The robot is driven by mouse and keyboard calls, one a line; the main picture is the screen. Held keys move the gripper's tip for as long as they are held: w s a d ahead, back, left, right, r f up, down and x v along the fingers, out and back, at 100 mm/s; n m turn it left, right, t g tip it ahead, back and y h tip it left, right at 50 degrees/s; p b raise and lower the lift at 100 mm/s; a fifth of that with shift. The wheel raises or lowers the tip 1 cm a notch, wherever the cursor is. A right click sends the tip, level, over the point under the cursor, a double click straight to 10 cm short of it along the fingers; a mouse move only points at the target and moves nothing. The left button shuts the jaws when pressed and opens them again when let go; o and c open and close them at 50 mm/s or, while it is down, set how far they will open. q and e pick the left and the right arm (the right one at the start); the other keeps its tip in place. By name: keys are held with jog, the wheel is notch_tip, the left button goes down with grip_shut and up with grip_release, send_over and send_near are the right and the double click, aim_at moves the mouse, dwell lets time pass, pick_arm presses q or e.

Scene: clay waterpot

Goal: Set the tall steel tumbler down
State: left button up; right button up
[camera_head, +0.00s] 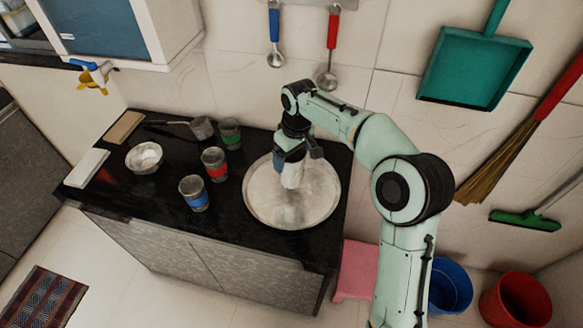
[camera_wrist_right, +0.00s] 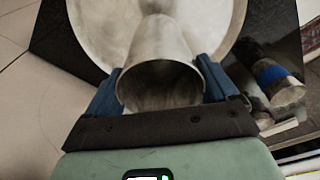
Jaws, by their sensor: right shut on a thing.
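My right gripper (camera_head: 291,158) is shut on the tall steel tumbler (camera_head: 292,178), over the round steel tray (camera_head: 318,207) at the right end of the black counter. In the right wrist view the tumbler (camera_wrist_right: 158,42) sits mouth towards me between the blue fingers of the gripper (camera_wrist_right: 160,80). It looks roughly upright, with its base towards the tray (camera_wrist_right: 100,25). A reflection shows in the tray below it. I cannot tell whether its base touches the tray. My left gripper is not in view.
Left of the tray stand tumblers with blue (camera_head: 194,193), red (camera_head: 215,165) and green (camera_head: 230,133) bands. A steel bowl (camera_head: 144,158) and a long-handled dipper (camera_head: 202,128) are farther left. The tray looks otherwise empty. The black counter (camera_head: 250,250) is clear in front.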

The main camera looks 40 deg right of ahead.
jog(key=shift+f+b, duration=0.3)
jog(key=shift+f, duration=1.9)
jog(key=shift+f, duration=0.2)
jog(key=o, duration=1.2)
jog(key=r, duration=0.4)
jog(key=s+r+p, duration=0.1)
jog(key=r, duration=0.7)
jog(key=shift+s+r+p, duration=0.2)
jog(key=shift+s+p, duration=0.05)
jog(key=shift+p, duration=0.15)
